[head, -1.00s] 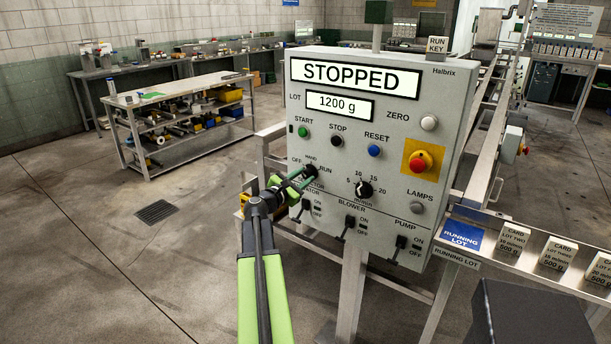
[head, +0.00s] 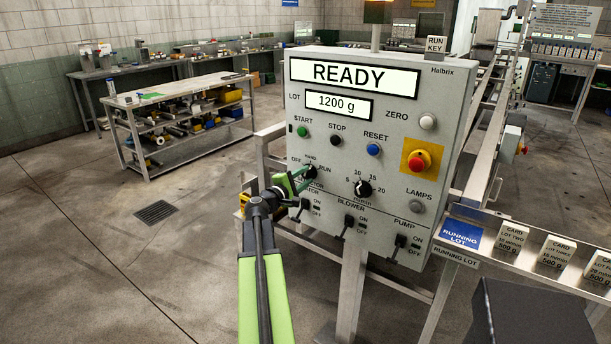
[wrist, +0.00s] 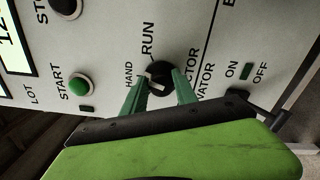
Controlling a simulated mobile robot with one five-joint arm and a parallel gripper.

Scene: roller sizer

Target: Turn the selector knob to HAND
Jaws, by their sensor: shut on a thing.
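The black selector knob (head: 311,171) is on the left of the grey control panel (head: 440,150), with OFF, HAND and RUN printed around it. My gripper (head: 296,181) reaches it from the lower left, its green fingers on the knob. In the wrist view the knob (wrist: 161,74) sits between the two fingertips (wrist: 160,80), which are shut on it. A pale mark on the knob faces the HAND side there; its exact angle is partly hidden. The OFF label is hidden in the wrist view. The display (head: 350,74) reads READY.
Start (head: 303,132), stop (head: 337,140) and reset (head: 373,150) buttons sit above the knob. A dial (head: 363,188) is to its right and toggle switches (head: 349,222) are below. A red emergency button (head: 420,160) is further right. Open floor lies left of the panel.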

